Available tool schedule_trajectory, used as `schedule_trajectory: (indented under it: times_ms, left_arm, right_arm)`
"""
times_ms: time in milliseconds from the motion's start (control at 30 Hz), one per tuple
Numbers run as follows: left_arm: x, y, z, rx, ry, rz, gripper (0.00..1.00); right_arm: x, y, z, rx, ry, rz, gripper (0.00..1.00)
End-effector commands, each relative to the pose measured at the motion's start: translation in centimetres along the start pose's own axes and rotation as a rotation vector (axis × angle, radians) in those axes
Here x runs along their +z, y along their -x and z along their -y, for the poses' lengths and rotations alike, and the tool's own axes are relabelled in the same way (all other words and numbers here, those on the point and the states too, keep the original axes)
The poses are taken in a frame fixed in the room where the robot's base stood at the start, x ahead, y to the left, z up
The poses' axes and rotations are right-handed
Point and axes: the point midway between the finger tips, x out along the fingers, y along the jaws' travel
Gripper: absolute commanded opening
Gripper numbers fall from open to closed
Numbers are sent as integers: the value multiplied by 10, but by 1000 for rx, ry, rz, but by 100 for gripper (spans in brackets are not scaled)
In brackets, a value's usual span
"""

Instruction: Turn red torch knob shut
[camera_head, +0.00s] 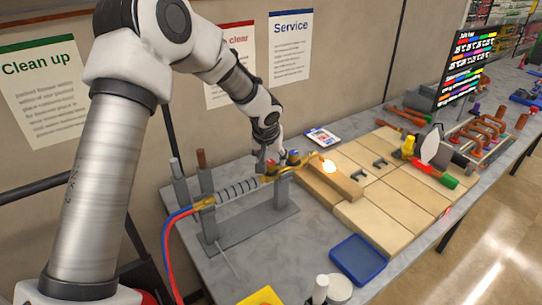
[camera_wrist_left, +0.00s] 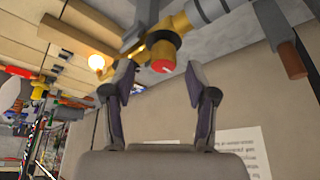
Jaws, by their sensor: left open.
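The torch (camera_head: 238,188) lies across a grey stand (camera_head: 250,226) on the workbench, with a glowing flame (camera_head: 329,167) at its right end. Its red knob (camera_wrist_left: 163,66) shows in the left wrist view on the brass valve body, between and just beyond my fingertips. My left gripper (camera_wrist_left: 167,75) is open around the knob's sides, apart from it as far as I can tell. In the head view my left gripper (camera_head: 268,160) is at the torch's valve and partly covers the knob. A blue knob (camera_head: 293,156) sits beside it. My right gripper is not in view.
A brick block (camera_head: 335,180) stands in front of the flame on tan tiles (camera_head: 385,222). Red and blue hoses (camera_head: 168,250) hang from the torch's left end. A blue tray (camera_head: 357,259) is at the front edge. Upright rods (camera_head: 202,168) stand left of the torch.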

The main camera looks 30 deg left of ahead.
Motion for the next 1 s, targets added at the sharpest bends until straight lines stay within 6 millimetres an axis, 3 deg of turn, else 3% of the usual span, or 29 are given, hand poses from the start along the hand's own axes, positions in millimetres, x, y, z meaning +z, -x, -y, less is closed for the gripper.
schedule_trajectory:
  times_ms: [200, 400, 433, 567, 600, 1000]
  left_arm:
    - [0, -24, 0, 0, 1, 2, 57]
    - [0, -26, 0, 0, 0, 1, 57]
    - [0, -26, 0, 0, 0, 1, 50]
    - [0, -26, 0, 0, 0, 1, 4]
    - [0, -26, 0, 0, 0, 1, 0]
    - [0, -25, 1, 15, -34, 2, 0]
  right_arm:
    - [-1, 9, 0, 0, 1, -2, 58]
    - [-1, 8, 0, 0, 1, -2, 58]
    - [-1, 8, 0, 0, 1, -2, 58]
    - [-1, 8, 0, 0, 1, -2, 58]
    - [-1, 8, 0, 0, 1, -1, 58]
    - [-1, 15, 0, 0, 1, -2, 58]
